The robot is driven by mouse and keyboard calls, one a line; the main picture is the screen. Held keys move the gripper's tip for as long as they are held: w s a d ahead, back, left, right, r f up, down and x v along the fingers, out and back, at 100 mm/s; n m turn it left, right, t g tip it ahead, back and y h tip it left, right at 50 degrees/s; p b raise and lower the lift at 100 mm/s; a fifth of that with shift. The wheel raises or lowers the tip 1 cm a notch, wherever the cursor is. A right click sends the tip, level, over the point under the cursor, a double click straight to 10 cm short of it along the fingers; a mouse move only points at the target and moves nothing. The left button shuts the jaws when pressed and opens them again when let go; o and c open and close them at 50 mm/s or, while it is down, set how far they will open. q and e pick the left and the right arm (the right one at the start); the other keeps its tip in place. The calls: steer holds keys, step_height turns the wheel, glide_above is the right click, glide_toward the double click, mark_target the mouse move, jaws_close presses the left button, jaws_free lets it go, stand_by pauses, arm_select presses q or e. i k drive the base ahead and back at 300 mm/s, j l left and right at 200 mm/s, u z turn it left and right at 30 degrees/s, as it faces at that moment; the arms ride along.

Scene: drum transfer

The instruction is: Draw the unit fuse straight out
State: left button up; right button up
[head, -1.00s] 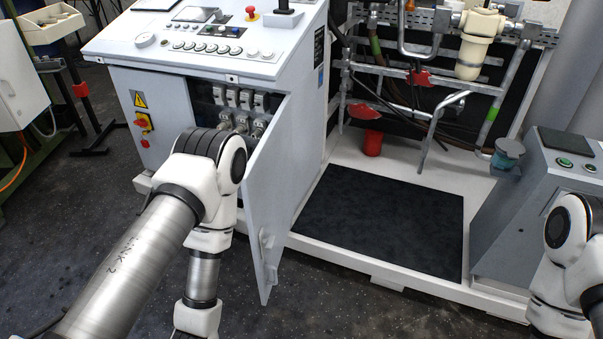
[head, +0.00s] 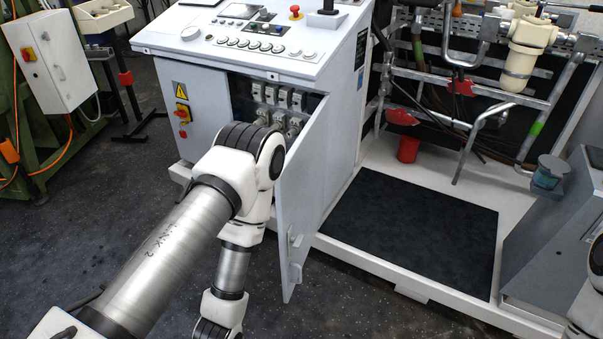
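The control cabinet (head: 255,55) stands in the middle, and its front door (head: 306,185) is swung open toward me. Inside the opening, a row of several light grey fuse or breaker units (head: 284,97) shows, with round connectors (head: 293,126) below them. I cannot tell which one is the unit fuse. My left arm reaches in from the left, and its white joint covers the lower part of the opening. My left gripper is not visible. Only a piece of my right arm shows at the right edge, and its gripper is out of view.
A console (head: 560,235) stands at the right, beside a black mat (head: 410,225) on a white platform. A pipe rack with a cream filter housing (head: 524,50) is behind it. Dark floor (head: 110,210) is free at the left.

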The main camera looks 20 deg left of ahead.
mark_target(291, 133)
steer(key=i+j, duration=0.2)
steer(key=j, duration=0.15)
steer(key=i+j, duration=0.2)
steer(key=j, duration=0.2)
steer(key=i+j, duration=0.2)
steer(key=j, duration=0.15)
steer(key=i+j, duration=0.2)
steer(key=j, duration=0.15)
steer(key=i+j, duration=0.15)
steer(key=j, duration=0.25)
steer(key=i+j, duration=0.2)
steer(key=j, duration=0.15)
steer(key=i+j, duration=0.2)
steer(key=j, duration=0.2)
steer(key=z, duration=1.15)
